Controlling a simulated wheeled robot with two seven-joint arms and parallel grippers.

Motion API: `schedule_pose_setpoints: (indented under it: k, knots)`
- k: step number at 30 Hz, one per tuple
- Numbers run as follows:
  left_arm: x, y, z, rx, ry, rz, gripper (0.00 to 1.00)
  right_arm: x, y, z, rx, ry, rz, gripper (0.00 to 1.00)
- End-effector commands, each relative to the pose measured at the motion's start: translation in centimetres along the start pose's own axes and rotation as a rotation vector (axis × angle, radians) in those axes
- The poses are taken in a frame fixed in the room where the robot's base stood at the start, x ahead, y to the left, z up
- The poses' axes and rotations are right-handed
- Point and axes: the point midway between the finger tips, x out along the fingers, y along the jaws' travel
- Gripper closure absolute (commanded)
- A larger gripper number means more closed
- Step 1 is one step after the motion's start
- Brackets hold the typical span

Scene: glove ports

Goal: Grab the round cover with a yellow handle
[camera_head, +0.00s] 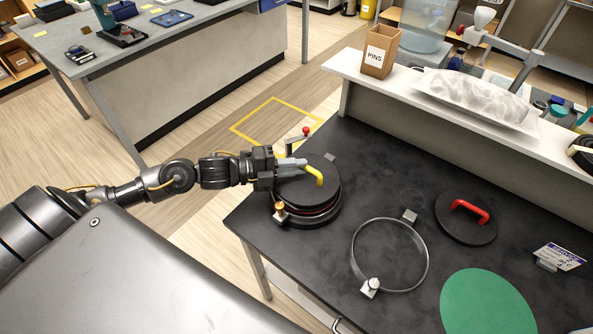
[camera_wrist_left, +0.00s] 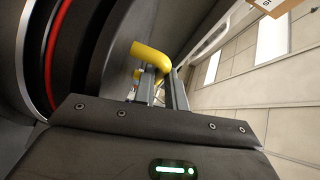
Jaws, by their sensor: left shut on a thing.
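The round black cover (camera_head: 321,196) with a yellow handle (camera_head: 315,174) sits on top of a round port with a red ring, at the left end of the black bench. My left gripper (camera_head: 296,168) reaches in from the left over the cover and is shut on the yellow handle. In the left wrist view the fingers (camera_wrist_left: 158,84) of my left gripper close around the yellow handle (camera_wrist_left: 150,54), and the dark cover (camera_wrist_left: 97,45) fills the left side. My right gripper is not in view.
A metal clamp ring (camera_head: 425,262), a black cover with a red handle (camera_head: 466,218) and a green disc (camera_head: 487,302) lie on the bench (camera_head: 375,165). A shelf behind holds a PINS box (camera_head: 380,50) and a wrapped tray (camera_head: 470,92). A red-knobbed lever (camera_head: 306,131) stands close behind my gripper.

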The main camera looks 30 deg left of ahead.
Motion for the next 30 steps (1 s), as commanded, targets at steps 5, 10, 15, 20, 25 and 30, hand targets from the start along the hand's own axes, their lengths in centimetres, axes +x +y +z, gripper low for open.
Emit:
schedule_pose_setpoints:
  k: [5,10,15,20,25,30]
  knots:
    - [-0.7,-2.4,-0.2,0.009,0.0,-0.003,1.0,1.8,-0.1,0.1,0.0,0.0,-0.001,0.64]
    - [-4.5,-5.8,0.6,0.012,0.0,0.005,1.0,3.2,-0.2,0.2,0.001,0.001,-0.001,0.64]
    - [-7.6,-7.8,1.4,-0.001,-0.001,0.009,1.0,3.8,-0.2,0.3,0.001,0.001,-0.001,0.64]
    - [-9.4,-8.9,2.0,-0.004,-0.001,0.001,1.0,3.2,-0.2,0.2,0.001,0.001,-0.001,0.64]
    - [-11.2,-9.8,2.6,-0.003,-0.001,-0.003,1.0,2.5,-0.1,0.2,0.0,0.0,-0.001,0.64]
    - [-12.9,-10.4,3.2,0.0,-0.001,-0.004,1.0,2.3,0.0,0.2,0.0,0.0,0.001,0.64]
